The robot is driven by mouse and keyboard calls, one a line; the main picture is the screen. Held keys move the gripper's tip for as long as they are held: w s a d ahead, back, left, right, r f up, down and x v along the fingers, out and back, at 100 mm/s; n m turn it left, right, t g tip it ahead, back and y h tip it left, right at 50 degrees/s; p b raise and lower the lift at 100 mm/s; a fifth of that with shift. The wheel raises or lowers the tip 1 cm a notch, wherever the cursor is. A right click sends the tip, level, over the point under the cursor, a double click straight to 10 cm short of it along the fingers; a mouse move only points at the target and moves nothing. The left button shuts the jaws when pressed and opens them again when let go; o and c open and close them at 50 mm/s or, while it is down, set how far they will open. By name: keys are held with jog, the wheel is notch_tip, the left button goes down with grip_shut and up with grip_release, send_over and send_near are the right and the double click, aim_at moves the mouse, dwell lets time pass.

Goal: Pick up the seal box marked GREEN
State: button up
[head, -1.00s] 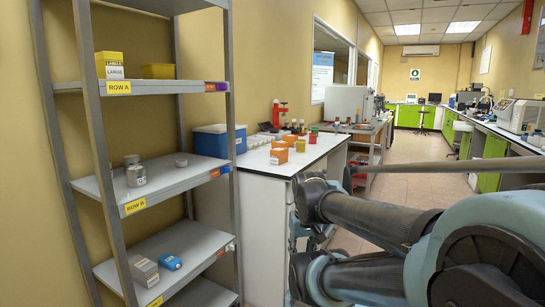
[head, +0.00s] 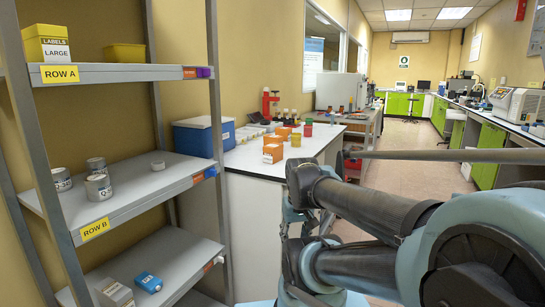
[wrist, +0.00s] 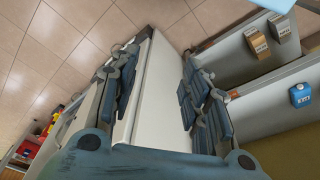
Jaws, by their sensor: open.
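I cannot make out a box marked GREEN in either view. On the low shelf, a grey box (head: 115,292) and a blue item (head: 148,282) lie near the front edge; their print is too small to read. The wrist view shows two labelled boxes, a brownish one (wrist: 257,42) and a grey one (wrist: 280,27), and a blue item (wrist: 302,95). My gripper (wrist: 160,100) is open and empty, its fingers spread apart, away from these boxes. In the head view, my arm covers the right foreground.
The shelf rack (head: 125,200) stands at left, with several tins on row B and yellow boxes on row A. A bench (head: 262,155) holds orange boxes and a blue-and-white cooler (head: 203,137). Open floor (head: 400,155) runs down the aisle.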

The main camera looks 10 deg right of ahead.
jog(key=o, duration=0.9)
jog(key=r, duration=0.2)
jog(key=shift+w+a+r, duration=0.1)
jog(key=shift+w+r, duration=0.2)
jog(key=shift+c, duration=0.2)
jog(key=shift+o, duration=0.8)
jog(key=w+r+n, duration=0.1)
jog(key=w+r, duration=0.3)
jog(key=r, duration=0.1)
jog(key=shift+n+y, duration=0.3)
notch_tip(320, 180, up, 22)
jog(key=n+y, duration=0.3)
jog(key=n, duration=0.5)
send_over(273, 153)
jog(key=w+d, duration=0.1)
jog(key=d, duration=0.5)
jog(key=shift+t, duration=0.4)
jog(key=x, duration=1.6)
jog(key=shift+w+a+f, duration=0.1)
jog(key=shift+w+f, duration=0.05)
jog(key=shift+f, duration=0.15)
